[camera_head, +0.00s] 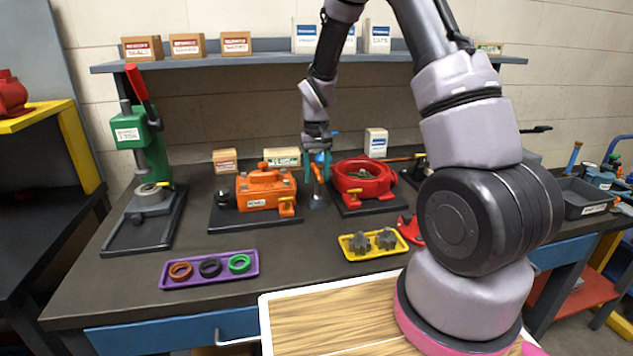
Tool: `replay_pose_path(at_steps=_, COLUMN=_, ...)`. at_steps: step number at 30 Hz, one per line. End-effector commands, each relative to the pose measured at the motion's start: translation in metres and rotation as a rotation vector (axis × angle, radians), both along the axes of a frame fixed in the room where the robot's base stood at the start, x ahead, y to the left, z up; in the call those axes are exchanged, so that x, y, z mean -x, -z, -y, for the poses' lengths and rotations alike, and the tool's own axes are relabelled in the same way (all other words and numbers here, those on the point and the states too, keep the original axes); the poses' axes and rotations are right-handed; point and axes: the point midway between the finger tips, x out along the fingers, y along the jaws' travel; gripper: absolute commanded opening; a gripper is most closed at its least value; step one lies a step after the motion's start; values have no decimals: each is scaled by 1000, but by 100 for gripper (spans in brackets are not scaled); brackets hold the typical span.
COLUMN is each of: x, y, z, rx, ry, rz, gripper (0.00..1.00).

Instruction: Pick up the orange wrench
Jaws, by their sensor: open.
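I cannot pick out an orange wrench for certain. A thin orange bar (402,158) lies behind the red motor, partly hidden by it; its shape is too small to tell. A small upright orange piece (317,173) stands beside a teal piece (322,160) between the two motors; I cannot tell what they are. My gripper (317,147) points down just above these pieces, between the orange motor and the red motor. It is open and small in view, and I see nothing held in it.
A green press (141,150) stands left. In front are a purple tray (210,282) of rings and a yellow tray (374,254) of gears. A shelf (270,59) runs behind my arm.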

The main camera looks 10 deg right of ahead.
Motion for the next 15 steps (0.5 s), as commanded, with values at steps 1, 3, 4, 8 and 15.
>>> replay_pose_path(at_steps=1, x=0, y=10, z=0, rx=0, ry=0, rz=-4, gripper=55)
replay_pose_path(at_steps=3, x=0, y=19, z=0, rx=0, ry=0, rz=-3, gripper=55)
replay_pose_path(at_steps=4, x=0, y=22, z=0, rx=0, ry=0, rz=-3, gripper=55)
replay_pose_path(at_steps=8, x=-1, y=30, z=0, rx=0, ry=0, rz=0, gripper=55)
replay_pose_path(at_steps=15, x=-1, y=30, z=0, rx=0, ry=0, rz=0, gripper=40)
